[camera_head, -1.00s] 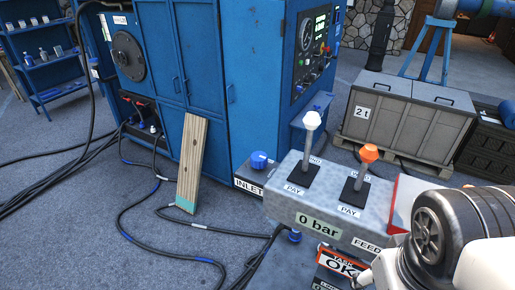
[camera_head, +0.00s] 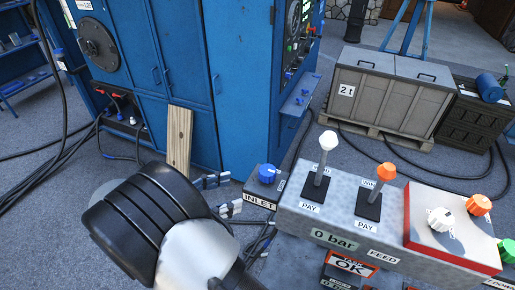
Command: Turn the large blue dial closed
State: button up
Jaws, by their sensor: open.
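The large blue dial (camera_head: 267,173) sits on top of a dark box labelled INLET, at the left end of the grey lever console. It has a small white mark on it. My gripper (camera_head: 227,195) shows only in part, as two grey finger ends just left of the dial, one above the other. They are spread apart with nothing visible between them, and they look clear of the dial. My black and white arm link hides the rest of the gripper.
The console (camera_head: 330,240) carries a white lever (camera_head: 328,142) and an orange lever (camera_head: 386,172), close right of the dial. A red-edged panel (camera_head: 450,240) holds white and orange knobs. A blue cabinet (camera_head: 240,80) and a leaning plank (camera_head: 178,140) stand behind. Cables lie on the floor.

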jog(key=n+t, duration=0.2)
send_near(264, 178)
jog(key=x, duration=0.4)
jog(key=w+x, duration=0.1)
jog(key=x, duration=0.3)
jog(key=a+x, duration=0.1)
jog(key=x, duration=0.3)
jog(key=shift+w+r, duration=0.1)
jog(key=shift+w, duration=0.05)
jog(key=shift+c, duration=0.4)
jog(key=c, duration=1)
jog(key=shift+t, duration=0.3)
jog(key=shift+p, duration=0.3)
jog(key=n+t+y+p, duration=0.1)
jog(key=n+t+y, duration=0.2)
jog(key=t, duration=0.1)
jog(key=shift+d+n+y, duration=0.1)
jog(key=shift+n+y, duration=0.2)
jog(key=shift+y, duration=0.1)
jog(key=shift+n+t+y+b, duration=0.15)
jog(key=shift+n+t+y, duration=0.65)
jog(key=shift+y, duration=0.45)
jog(key=shift+n+t+y+b, duration=0.15)
jog(key=shift+n+t+y, duration=0.35)
jog(key=shift+n+y, duration=0.65)
